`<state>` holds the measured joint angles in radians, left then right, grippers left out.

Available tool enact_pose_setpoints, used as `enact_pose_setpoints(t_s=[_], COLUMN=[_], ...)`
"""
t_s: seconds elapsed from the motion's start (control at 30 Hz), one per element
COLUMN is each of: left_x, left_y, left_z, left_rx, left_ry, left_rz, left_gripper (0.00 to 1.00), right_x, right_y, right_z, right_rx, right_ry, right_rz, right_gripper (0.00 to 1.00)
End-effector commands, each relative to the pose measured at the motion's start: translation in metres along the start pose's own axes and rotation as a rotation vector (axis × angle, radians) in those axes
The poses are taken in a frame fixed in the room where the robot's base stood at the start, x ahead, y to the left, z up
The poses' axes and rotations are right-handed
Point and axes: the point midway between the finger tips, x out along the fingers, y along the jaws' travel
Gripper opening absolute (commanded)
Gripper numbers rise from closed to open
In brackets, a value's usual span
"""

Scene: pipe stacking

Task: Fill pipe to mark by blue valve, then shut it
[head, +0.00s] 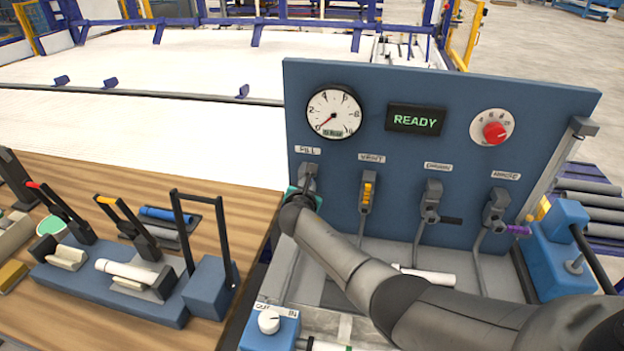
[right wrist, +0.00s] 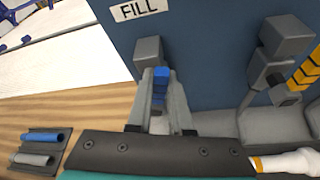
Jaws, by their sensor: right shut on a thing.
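The blue valve handle (right wrist: 160,84) is under the FILL label in the right wrist view, between my right gripper's fingers (right wrist: 161,100). In the head view my right gripper (head: 304,192) is at the FILL valve (head: 308,171); the blue handle is hidden there. The gripper is shut on the handle. The round gauge (head: 345,104) has its red needle pointing to the lower left. The display (head: 415,119) reads READY. A white pipe (head: 436,277) lies below the panel, partly behind my arm. My left gripper is out of view.
To the right on the panel are a yellow-handled valve (head: 367,195), a black-handled valve (head: 451,220) and a purple-handled valve (head: 518,230). A red knob (head: 495,132) is above. The wooden table (head: 150,172) at left carries a blue clamp fixture (head: 112,294).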

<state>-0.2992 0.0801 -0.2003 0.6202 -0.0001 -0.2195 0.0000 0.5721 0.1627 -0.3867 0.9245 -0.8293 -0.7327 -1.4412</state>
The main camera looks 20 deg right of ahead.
Motion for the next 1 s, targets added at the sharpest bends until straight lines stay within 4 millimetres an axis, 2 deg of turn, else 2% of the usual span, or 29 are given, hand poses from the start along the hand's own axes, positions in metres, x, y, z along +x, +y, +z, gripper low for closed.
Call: enact_pose_setpoints(t_s=[0.4, 1.0], left_x=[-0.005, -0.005], left_y=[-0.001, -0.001], left_z=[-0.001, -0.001], left_rx=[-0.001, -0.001], left_ry=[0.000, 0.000], left_rz=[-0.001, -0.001], left_gripper=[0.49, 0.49], right_x=[0.001, 0.001], right_y=[0.014, 0.017], right_z=[-0.002, -0.005], right_rx=[-0.245, -0.310], right_ry=[0.000, 0.003], right_rz=[-0.101, -0.128], right_gripper=[0.00, 0.00])
